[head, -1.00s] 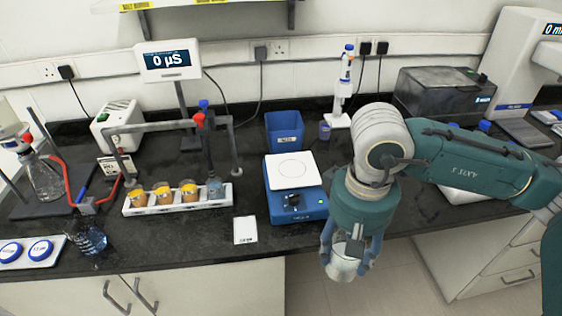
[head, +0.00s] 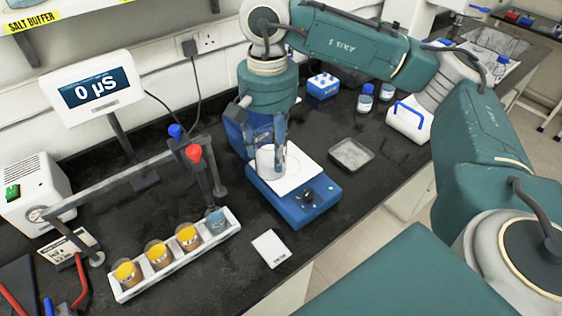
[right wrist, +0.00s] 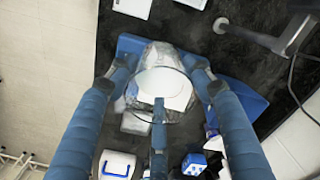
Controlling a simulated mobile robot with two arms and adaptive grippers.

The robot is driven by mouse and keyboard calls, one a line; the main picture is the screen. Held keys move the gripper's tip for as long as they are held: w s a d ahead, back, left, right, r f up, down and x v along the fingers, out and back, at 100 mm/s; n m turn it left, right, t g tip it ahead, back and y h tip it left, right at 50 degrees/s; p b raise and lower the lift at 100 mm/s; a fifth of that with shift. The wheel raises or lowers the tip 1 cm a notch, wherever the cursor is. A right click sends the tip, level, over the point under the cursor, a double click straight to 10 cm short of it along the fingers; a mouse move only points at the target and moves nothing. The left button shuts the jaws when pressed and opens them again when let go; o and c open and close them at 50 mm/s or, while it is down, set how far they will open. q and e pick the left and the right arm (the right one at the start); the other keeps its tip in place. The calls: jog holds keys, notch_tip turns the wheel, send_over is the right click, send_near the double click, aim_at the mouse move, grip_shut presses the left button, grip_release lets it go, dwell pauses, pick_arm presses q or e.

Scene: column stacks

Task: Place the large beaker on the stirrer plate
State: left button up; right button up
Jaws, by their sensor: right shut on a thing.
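The large beaker (head: 267,161) is clear glass and looks upright. My right gripper (head: 268,143) comes down from above and is shut on it, with blue fingers on both sides. The beaker is over the left back part of the white top of the blue stirrer plate (head: 309,207). I cannot tell whether its base touches the top. In the right wrist view, the beaker (right wrist: 161,88) sits between the two fingers (right wrist: 160,77), with blue stirrer plate edges (right wrist: 130,45) beyond it. My left gripper is not in view.
A white rack (head: 218,241) with several small beakers stands left of the plate, beneath a probe stand (head: 195,165). A white card (head: 271,248) lies in front. A blue bin (head: 237,135) is behind the gripper. A grey tray (head: 351,154) lies to the right.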

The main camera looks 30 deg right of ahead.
jog(key=w+d+r+m+p, duration=0.1)
jog(key=w+d+r+m, duration=0.25)
jog(key=r, duration=0.25)
jog(key=w+d+r+m+p, duration=0.1)
jog(key=w+d+r+m, duration=0.1)
jog(key=d+r+m, duration=0.3)
jog(key=shift+m, duration=0.25)
jog(key=f, duration=1.8)
jog(key=shift+a+f+p, duration=0.3)
jog(key=shift+a+f, duration=0.05)
jog(key=shift+a, duration=0.05)
jog(key=shift+f, duration=0.25)
jog(key=shift+f, duration=0.2)
jog(key=o, duration=1.4)
jog(key=shift+c, duration=0.2)
